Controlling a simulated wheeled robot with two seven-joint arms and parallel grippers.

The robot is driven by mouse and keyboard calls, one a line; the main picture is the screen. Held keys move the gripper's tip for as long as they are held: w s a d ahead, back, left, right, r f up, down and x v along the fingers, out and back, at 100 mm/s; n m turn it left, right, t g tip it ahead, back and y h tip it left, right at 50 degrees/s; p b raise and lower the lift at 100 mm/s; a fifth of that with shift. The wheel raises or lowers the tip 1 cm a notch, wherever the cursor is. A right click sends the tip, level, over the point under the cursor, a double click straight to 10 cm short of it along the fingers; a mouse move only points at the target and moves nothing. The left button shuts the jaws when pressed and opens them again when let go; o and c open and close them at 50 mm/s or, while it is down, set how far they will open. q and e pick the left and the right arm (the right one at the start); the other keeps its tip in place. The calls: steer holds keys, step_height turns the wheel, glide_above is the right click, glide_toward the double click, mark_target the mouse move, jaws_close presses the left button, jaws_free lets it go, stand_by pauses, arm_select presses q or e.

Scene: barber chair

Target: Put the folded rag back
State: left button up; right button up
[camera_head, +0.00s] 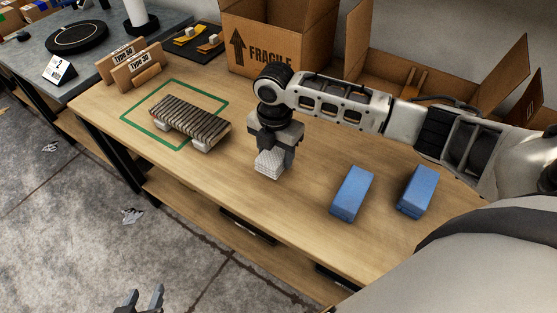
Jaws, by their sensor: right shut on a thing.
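A light grey-white folded rag (270,163) is at the middle of the wooden table, below my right gripper (272,154). My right gripper points down and is shut on the rag. I cannot tell whether the rag touches the table. My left gripper (144,300) is at the bottom edge of the head view, over the floor in front of the table. Its two fingers are apart and nothing shows between them.
A slatted block (190,118) lies on a green outlined square (148,141) to the left. Two blue blocks (352,193) (418,191) lie to the right. Cardboard boxes (270,40) stand at the back, with sign boards (136,68) at the far left. Wood around the rag is clear.

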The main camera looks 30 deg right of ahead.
mark_target(278, 162)
steer(key=shift+d+f, duration=0.2)
steer(key=shift+f, duration=0.05)
steer(key=shift+w+d+f, duration=0.1)
steer(key=shift+d+f, duration=0.05)
steer(key=shift+f, duration=0.75)
steer(key=shift+d+f, duration=0.1)
steer(key=shift+f, duration=0.8)
steer(key=o, duration=0.9)
steer(key=shift+f, duration=0.15)
step_height(278, 162, up, 12)
steer(key=shift+r+p, duration=0.2)
steer(key=shift+p, duration=0.1)
